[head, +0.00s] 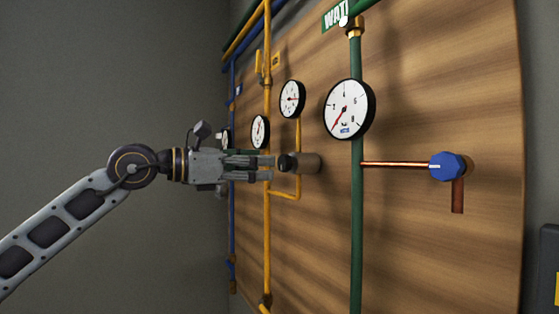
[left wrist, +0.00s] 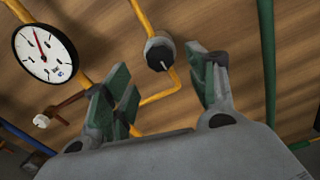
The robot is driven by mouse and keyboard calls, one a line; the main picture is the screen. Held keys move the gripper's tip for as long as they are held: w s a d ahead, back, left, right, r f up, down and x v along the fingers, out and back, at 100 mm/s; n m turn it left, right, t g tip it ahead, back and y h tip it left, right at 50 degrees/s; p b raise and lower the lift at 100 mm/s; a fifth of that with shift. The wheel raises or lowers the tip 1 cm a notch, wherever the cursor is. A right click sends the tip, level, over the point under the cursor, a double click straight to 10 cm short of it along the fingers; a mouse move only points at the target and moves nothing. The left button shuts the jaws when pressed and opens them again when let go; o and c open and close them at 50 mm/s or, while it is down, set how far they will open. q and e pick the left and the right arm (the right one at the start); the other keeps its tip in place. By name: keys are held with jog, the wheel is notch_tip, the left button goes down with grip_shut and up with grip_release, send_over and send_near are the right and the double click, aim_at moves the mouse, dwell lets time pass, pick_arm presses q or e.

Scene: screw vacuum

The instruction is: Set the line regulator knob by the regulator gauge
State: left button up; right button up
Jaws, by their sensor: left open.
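The line regulator is a grey-brown cylinder (head: 307,163) with a dark round knob (head: 284,162) on its near end, on the yellow line. The knob also shows in the left wrist view (left wrist: 159,54), beyond and between the fingers. My left gripper (head: 271,168) is open just left of the knob; no grip on it shows. In the left wrist view its green-padded fingers (left wrist: 163,85) stand apart. A white gauge (head: 292,98) with a red needle sits above the regulator and seems to be the regulator gauge. My right gripper is out of view.
A larger gauge (head: 348,107) sits on the green pipe (head: 356,215). Another gauge (head: 260,132) stands behind my gripper. A blue valve knob (head: 447,166) is on a copper branch at right. Yellow pipes (head: 267,235) run close to my fingers, before the wooden board (head: 430,240).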

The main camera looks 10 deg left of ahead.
aim_at(281, 163)
pick_arm(q)
jog(key=shift+p+x, duration=0.8)
jog(key=shift+x, duration=2.15)
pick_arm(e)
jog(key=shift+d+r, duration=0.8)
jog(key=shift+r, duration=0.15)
pick_arm(q)
jog(key=c, duration=1)
jog(key=shift+f+n+b, duration=0.1)
jog(key=shift+n+b, duration=0.6)
jog(key=shift+b, duration=0.25)
jog(key=shift+c, duration=0.2)
jog(key=shift+n+b, duration=1.05)
jog(key=shift+n, duration=0.05)
jog(key=shift+n+b, duration=0.35)
jog(key=shift+n, duration=0.55)
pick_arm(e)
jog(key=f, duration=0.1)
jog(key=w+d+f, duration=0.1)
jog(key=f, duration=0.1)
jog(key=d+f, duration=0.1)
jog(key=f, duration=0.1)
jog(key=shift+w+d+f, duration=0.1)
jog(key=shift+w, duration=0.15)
